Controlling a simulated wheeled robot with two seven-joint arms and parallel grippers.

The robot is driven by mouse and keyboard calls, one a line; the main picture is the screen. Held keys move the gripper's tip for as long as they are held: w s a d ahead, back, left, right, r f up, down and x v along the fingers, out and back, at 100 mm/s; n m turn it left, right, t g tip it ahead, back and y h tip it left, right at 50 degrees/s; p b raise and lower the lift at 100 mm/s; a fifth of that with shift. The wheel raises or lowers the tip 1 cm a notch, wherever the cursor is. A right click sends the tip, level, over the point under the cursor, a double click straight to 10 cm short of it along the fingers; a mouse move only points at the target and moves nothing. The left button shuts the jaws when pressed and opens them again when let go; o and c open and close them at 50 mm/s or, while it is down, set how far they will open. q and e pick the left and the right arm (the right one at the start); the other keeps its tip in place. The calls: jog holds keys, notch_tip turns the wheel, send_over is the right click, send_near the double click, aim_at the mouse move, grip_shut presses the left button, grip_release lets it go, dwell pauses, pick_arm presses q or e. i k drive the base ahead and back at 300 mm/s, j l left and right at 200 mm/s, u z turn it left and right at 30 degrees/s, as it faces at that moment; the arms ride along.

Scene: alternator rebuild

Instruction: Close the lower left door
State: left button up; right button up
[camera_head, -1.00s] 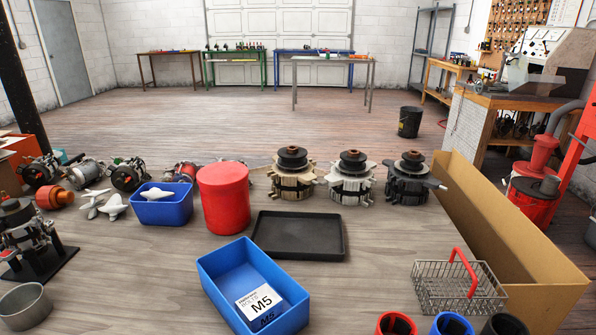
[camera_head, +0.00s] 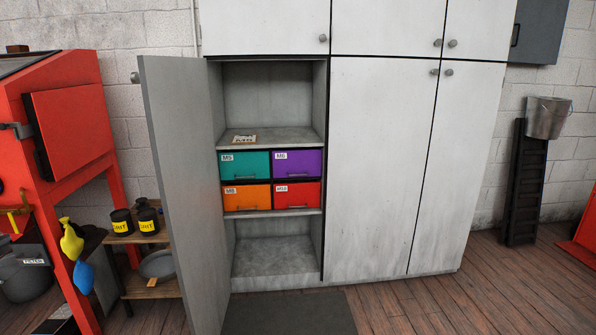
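The lower left door (camera_head: 180,190) of the grey-white cabinet stands wide open, swung out to the left and toward me. It is a tall grey panel with a round knob (camera_head: 135,77) near its upper left edge. The open compartment (camera_head: 272,262) shows shelves. Four-coloured drawers fill the middle shelf: a teal M5 drawer (camera_head: 245,164), a purple drawer (camera_head: 297,163), an orange drawer (camera_head: 246,197) and a red M10 drawer (camera_head: 297,195). They look shut. A small item (camera_head: 244,139) lies on the shelf above. Neither of my grippers is in view.
The other cabinet doors (camera_head: 385,165) are shut. A red machine (camera_head: 70,110) and a low wooden shelf (camera_head: 150,287) with black tins stand left of the open door. A dark mat (camera_head: 290,313) lies before the cabinet. The wooden floor at right (camera_head: 470,300) is clear.

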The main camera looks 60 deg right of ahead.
aim_at(175, 92)
jog(key=i+z, duration=0.45)
jog(key=i+j+z, duration=0.3)
jog(key=i+z, duration=0.2)
jog(key=i+j+z, duration=0.75)
jog(key=z, duration=0.15)
jog(key=j+z, duration=0.35)
jog(key=j, duration=0.3)
jog(key=i+z, duration=0.1)
jog(key=i, duration=0.1)
